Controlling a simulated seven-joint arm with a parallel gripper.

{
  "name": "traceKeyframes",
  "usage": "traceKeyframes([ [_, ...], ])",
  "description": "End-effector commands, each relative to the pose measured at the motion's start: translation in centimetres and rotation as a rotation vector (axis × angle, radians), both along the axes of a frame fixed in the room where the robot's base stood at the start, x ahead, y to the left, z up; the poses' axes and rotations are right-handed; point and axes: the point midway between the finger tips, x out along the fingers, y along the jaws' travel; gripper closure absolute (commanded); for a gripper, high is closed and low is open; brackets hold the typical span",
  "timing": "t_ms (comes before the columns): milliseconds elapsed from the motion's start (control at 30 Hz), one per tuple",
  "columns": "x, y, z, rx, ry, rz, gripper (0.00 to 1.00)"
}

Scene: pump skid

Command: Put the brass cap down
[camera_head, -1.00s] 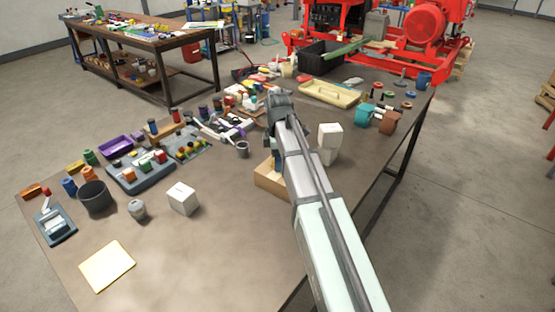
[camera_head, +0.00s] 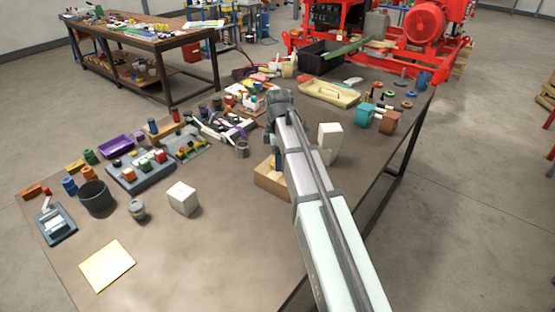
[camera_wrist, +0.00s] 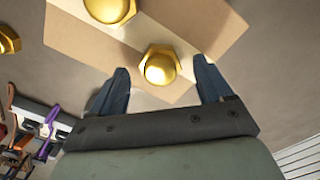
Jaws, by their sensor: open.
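In the wrist view a brass cap (camera_wrist: 160,68) with a hex base and domed top sits on a light wooden block (camera_wrist: 75,38). My gripper (camera_wrist: 160,82) is open, with one dark finger on each side of this cap and visible gaps between. A second brass cap (camera_wrist: 108,8) is cut off by the top edge, on the same block. Another brass piece (camera_wrist: 8,40) shows at the left edge, off the block. In the head view the wooden block (camera_head: 270,182) is partly behind my arm, and the caps and fingertips are hidden.
A white block (camera_head: 329,142) stands right of my arm. A white box (camera_head: 183,198) stands nearer the front. The front middle of the table (camera_head: 220,260) is clear.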

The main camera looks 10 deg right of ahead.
Motion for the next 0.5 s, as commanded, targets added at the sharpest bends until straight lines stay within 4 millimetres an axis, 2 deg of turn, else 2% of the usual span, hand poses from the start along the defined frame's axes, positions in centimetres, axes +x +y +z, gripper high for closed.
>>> traceKeyframes([
  [500,0.1,0.0,8.4,0.0,-0.001,0.0,0.21],
])
